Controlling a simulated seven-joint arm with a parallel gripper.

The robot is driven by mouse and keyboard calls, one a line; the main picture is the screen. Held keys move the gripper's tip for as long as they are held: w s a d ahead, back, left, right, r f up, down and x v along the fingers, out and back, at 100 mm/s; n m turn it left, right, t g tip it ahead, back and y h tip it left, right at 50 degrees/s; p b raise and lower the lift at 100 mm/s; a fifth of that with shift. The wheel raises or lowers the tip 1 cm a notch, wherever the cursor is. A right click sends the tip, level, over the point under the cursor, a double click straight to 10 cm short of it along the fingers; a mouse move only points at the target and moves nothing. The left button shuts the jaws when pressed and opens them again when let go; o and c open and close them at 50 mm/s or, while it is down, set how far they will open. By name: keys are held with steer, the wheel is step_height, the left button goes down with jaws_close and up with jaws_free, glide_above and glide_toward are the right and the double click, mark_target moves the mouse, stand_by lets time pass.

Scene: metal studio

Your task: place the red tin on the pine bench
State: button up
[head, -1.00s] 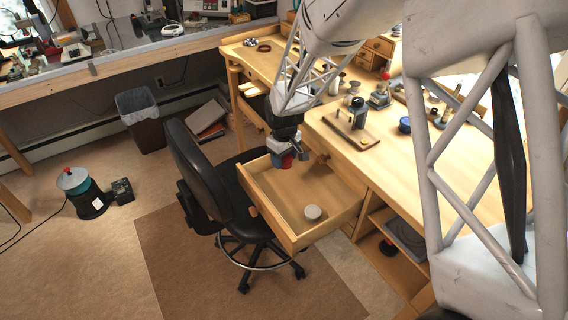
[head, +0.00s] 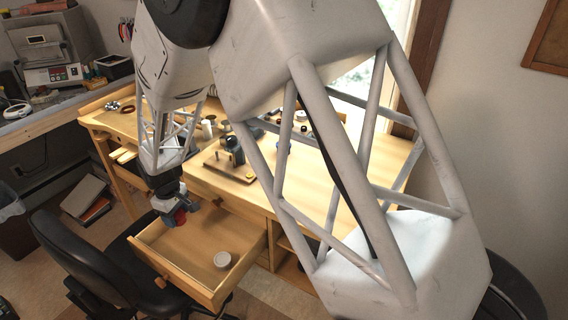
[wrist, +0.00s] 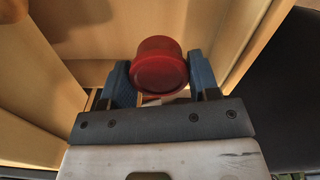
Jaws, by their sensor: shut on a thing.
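The red tin (wrist: 160,68) is between the two blue fingers of my gripper (wrist: 160,75) in the wrist view. My gripper is shut on it. In the head view my gripper (head: 176,213) and a bit of the red tin (head: 180,217) show by the back left corner of an open drawer. I cannot tell the tin's exact height over the drawer. The pine bench (head: 308,185) stands behind and to the right, partly hidden by my arm.
The open drawer (head: 192,243) juts from the bench front and holds a round grey-white tin (head: 222,259). A board with dark bottles (head: 232,158) stands on the bench. A black chair (head: 80,262) is at the left. The bench top right of the board looks largely clear.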

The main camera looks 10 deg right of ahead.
step_height(320, 180, up, 20)
steer(key=s+d+r+m, duration=0.1)
steer(key=s+d+m, duration=0.25)
steer(key=d, duration=1.15)
steer(key=s+d+r+m, duration=0.15)
steer(key=s+d, duration=0.25)
steer(key=d, duration=1.1)
steer(key=s+d+f+m, duration=0.2)
steer(key=s+d+m, duration=0.2)
steer(key=s+d, duration=1)
steer(key=f, duration=0.1)
steer(key=w+f, duration=0.1)
steer(key=f, duration=0.1)
steer(key=d+f, duration=0.1)
steer(key=shift+w+d+f, duration=0.1)
steer(key=shift+w+f, duration=0.05)
steer(key=shift+f, duration=0.45)
steer(key=w+d, duration=0.1)
steer(key=w, duration=0.4)
steer(key=w+d+f, duration=0.1)
steer(key=w, duration=0.4)
steer(key=w+d, duration=0.2)
steer(key=w, duration=0.3)
steer(key=shift+w+f, duration=0.25)
steer(key=shift+w, duration=0.05)
